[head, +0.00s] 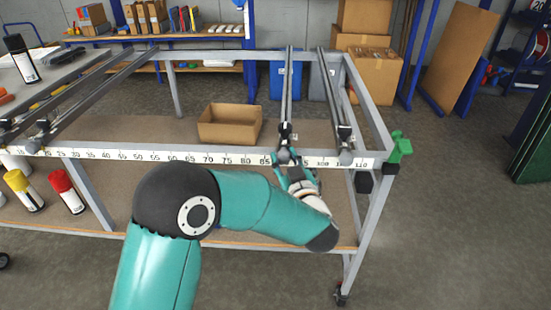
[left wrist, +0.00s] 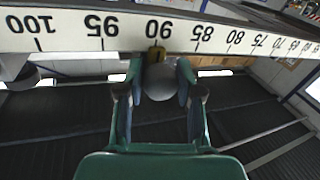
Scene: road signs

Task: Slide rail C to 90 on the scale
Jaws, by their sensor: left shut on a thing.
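The rail third from the left, which I take for rail C (head: 289,85), runs front to back across the frame table. A round grey knob (left wrist: 160,82) is at its front end. My left gripper (head: 288,160) is shut on this knob, with one finger on each side in the left wrist view (left wrist: 159,85). The number scale (head: 220,158) runs along the front beam and appears upside down in the left wrist view (left wrist: 220,38). A small brass-coloured pointer (left wrist: 153,53) above the knob lies at the 90 mark. My right gripper is out of view.
Another rail (head: 335,95) stands close on the right, and two rails (head: 95,90) lie at the left. An open cardboard box (head: 230,125) sits on the lower shelf. A green clamp-like part (head: 400,147) is on the right front corner.

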